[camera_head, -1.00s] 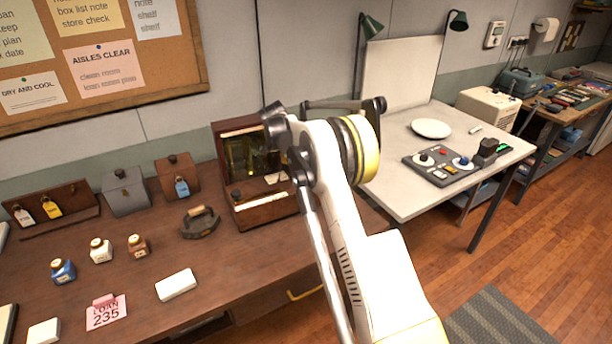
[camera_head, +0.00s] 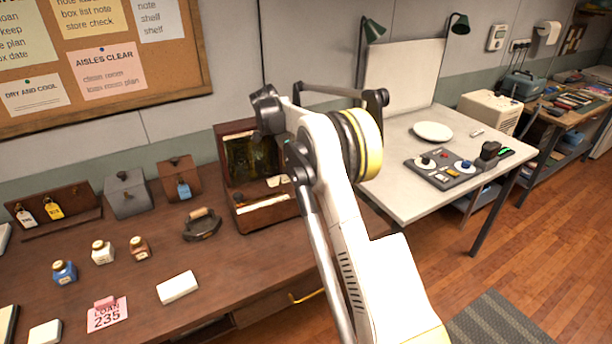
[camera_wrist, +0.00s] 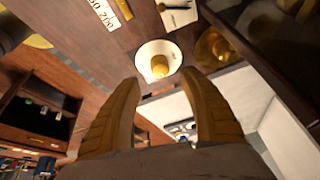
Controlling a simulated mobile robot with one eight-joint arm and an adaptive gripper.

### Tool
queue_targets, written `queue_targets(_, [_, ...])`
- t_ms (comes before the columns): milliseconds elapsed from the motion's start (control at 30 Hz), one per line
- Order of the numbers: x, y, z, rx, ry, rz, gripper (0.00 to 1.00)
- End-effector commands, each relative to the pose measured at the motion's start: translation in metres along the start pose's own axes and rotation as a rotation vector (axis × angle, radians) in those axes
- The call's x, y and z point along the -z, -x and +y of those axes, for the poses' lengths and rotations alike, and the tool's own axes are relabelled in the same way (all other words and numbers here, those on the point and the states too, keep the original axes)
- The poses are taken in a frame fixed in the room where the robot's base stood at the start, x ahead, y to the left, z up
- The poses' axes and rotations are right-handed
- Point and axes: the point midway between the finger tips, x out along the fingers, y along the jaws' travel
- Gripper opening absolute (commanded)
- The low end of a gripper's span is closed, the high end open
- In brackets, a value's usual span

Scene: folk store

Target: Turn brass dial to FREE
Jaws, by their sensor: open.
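A round brass knob (camera_wrist: 160,66), which looks like the brass dial, stands at the centre of a white disc (camera_wrist: 146,55) in the wrist view. My gripper (camera_wrist: 160,77) is open, with its two yellow-brown fingers spread on either side of the lower part of the disc. No contact with the knob is visible, and the gap to it is hard to judge. Any FREE mark is too small to read. In the head view the open wooden box (camera_head: 262,212) stands behind my arm's end; my fingers and the dial cannot be made out there.
A second brass round part (camera_wrist: 212,46) lies right of the disc in the wrist view. In the head view, small bottles (camera_head: 102,252), a dark handled tool (camera_head: 202,224) and a white block (camera_head: 178,287) sit on the brown desk. A control panel (camera_head: 455,170) is on the white table.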

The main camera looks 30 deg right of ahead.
Motion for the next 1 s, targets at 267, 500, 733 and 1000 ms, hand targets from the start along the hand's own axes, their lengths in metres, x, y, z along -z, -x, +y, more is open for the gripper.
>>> queue_targets(267, [0.000,0.047,0.000,-0.001,0.000,0.000,0.50])
queue_targets(500, [0.000,0.056,0.000,-0.001,0.000,0.000,0.50])
queue_targets(733, [0.000,0.055,0.000,-0.001,0.000,0.000,0.50])
queue_targets(1000, [0.001,0.069,0.009,0.020,0.056,-0.014,0.50])
